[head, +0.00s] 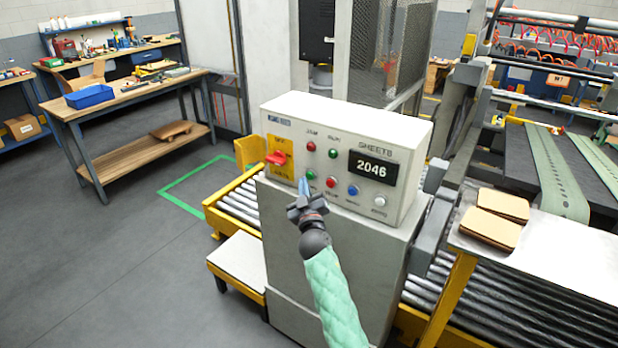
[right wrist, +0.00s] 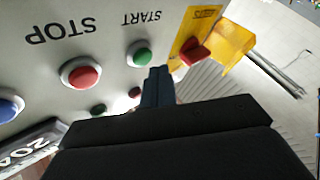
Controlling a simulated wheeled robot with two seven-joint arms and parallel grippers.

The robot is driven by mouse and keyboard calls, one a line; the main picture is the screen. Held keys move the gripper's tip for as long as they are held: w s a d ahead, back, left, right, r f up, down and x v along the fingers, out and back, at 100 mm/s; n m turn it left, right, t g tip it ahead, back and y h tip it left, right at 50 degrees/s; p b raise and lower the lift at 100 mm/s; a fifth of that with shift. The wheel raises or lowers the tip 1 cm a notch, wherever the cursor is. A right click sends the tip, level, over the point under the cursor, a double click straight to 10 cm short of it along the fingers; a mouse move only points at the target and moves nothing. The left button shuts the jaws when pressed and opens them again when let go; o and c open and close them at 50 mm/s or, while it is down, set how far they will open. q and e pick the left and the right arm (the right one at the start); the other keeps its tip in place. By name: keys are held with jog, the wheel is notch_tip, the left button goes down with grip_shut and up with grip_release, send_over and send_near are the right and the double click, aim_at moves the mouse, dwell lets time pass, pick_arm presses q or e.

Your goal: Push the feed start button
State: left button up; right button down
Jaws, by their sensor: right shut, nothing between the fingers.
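The control box (head: 262,118) stands on a grey pedestal, its sloped face toward me. The green start button (head: 311,174) is on its lower row, left of the red stop button (head: 331,182). My right gripper (head: 304,187) is shut and empty, its fingertips just in front of the panel by the green button. In the right wrist view, which is upside down, the green button (right wrist: 139,54) sits under the START label, just beyond the fingertips (right wrist: 159,74). The red STOP button (right wrist: 81,74) is to its left. I cannot tell whether the fingertips touch the panel. My left gripper is not in view.
A red rotary switch (head: 277,158) on a yellow plate is left of the start button. Blue (head: 352,190) and white (head: 379,201) buttons lie right of stop. Roller conveyors flank the pedestal. A workbench (head: 130,92) stands back left.

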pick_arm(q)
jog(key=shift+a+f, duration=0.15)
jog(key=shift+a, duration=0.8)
pick_arm(e)
jog(key=shift+w+d, duration=0.25)
jog(key=shift+w, duration=0.1)
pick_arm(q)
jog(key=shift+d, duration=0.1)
